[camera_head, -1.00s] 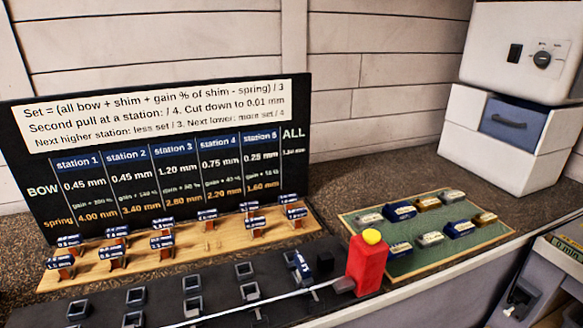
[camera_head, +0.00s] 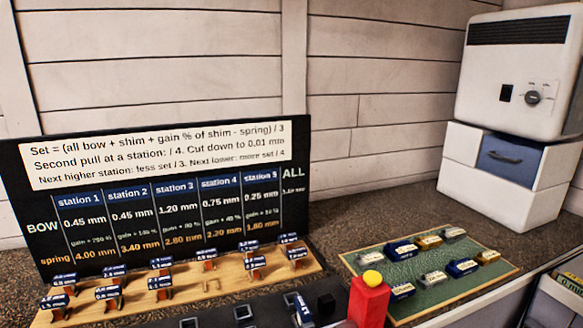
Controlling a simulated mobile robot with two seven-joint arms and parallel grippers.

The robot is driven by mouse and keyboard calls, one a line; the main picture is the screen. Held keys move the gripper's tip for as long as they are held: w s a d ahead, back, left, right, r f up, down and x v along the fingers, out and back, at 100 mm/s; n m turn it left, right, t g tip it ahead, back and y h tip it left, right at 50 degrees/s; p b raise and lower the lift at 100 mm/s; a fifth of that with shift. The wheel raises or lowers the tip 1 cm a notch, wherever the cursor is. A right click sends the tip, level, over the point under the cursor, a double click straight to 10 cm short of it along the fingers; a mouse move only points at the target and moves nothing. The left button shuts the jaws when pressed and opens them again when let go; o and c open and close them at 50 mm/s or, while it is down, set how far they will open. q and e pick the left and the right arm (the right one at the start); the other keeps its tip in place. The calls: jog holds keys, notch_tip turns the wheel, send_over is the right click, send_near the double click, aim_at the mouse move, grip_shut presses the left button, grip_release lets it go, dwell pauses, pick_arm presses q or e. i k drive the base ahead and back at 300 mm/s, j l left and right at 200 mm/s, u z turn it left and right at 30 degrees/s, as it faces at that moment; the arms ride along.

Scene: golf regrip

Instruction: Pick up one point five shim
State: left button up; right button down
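Several small shims with blue and white labels stand in two rows on a long wooden board (camera_head: 185,301) in front of the black sign. The front-left shim (camera_head: 55,302) has a label that looks like 1.5 mm, but the print is too small to be sure. It stands upright on the board near its left end, beside a 0.5-looking shim (camera_head: 65,279) behind it. Neither of my grippers shows in the picture.
A black sign (camera_head: 25,195) stands behind the board. A red post (camera_head: 368,302) with a yellow top rises at bottom centre. A green tray (camera_head: 432,291) with several blue, gold and silver pieces lies right. A white cabinet (camera_head: 480,205) with a blue drawer carries a white machine (camera_head: 500,95).

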aim_at(57, 304)
jog(key=u, duration=1.5)
